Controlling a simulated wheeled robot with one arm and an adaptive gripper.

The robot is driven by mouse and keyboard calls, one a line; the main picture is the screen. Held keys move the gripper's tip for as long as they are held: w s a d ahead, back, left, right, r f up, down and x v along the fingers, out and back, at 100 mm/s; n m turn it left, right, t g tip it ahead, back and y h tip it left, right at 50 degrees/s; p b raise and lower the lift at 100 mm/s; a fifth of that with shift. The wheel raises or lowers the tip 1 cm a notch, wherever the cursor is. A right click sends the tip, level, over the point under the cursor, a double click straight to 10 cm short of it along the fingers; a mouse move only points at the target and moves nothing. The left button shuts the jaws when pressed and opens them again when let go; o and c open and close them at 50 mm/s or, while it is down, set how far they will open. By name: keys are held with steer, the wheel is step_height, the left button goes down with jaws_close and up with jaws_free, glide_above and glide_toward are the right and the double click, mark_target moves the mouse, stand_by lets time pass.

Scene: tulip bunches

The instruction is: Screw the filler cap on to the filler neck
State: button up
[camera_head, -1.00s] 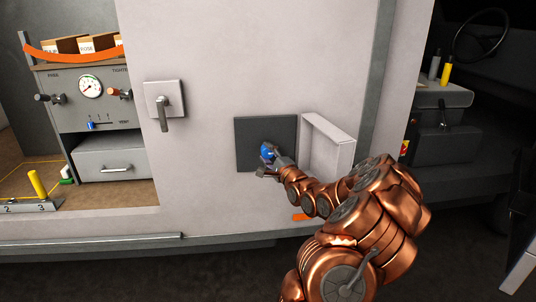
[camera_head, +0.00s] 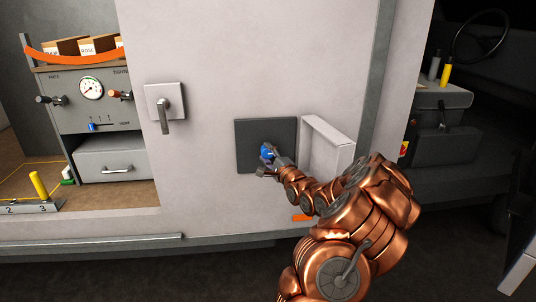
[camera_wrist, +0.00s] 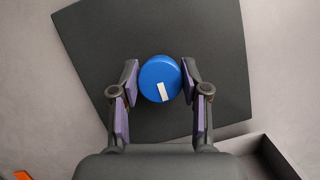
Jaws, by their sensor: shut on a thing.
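The blue filler cap (camera_wrist: 158,76) has a white mark on its face. My gripper (camera_wrist: 160,82) is shut on it, one finger on each side, in the wrist view. In the head view the cap (camera_head: 267,152) is at the dark grey recess panel (camera_head: 256,128) in the van's side, with my gripper (camera_head: 272,163) coming from the lower right. The filler neck is hidden behind the cap. I cannot tell whether the cap sits on the neck or is apart from it.
An open white flap (camera_head: 328,143) stands out just right of the recess, close to my arm. A door handle (camera_head: 164,112) is at the upper left. An orange piece (camera_head: 302,217) is below the flap.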

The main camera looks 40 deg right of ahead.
steer(key=shift+w+d+r+p, duration=0.1)
steer(key=shift+w+d+p, duration=0.1)
steer(key=shift+w+p, duration=0.1)
steer(key=shift+m+p, duration=0.4)
steer(key=shift+p, duration=0.15)
steer(key=m+h+p, duration=0.1)
steer(key=m, duration=0.2)
steer(key=shift+t+p, duration=0.3)
steer(key=shift+t, duration=0.1)
steer(key=shift+m+h, duration=0.6)
steer(key=shift+m, duration=0.4)
steer(key=shift+f+m+h+b, duration=0.2)
steer(key=shift+m+h+b, duration=0.2)
steer(key=shift+m+b, duration=0.45)
steer(key=shift+m+h+b, duration=1)
steer(key=shift+m, duration=1.15)
steer(key=shift+r+m, duration=0.15)
steer(key=shift+m, duration=0.25)
steer(key=shift+m+h+b, duration=0.4)
steer(key=shift+m+b, duration=0.1)
steer(key=shift+b, duration=0.25)
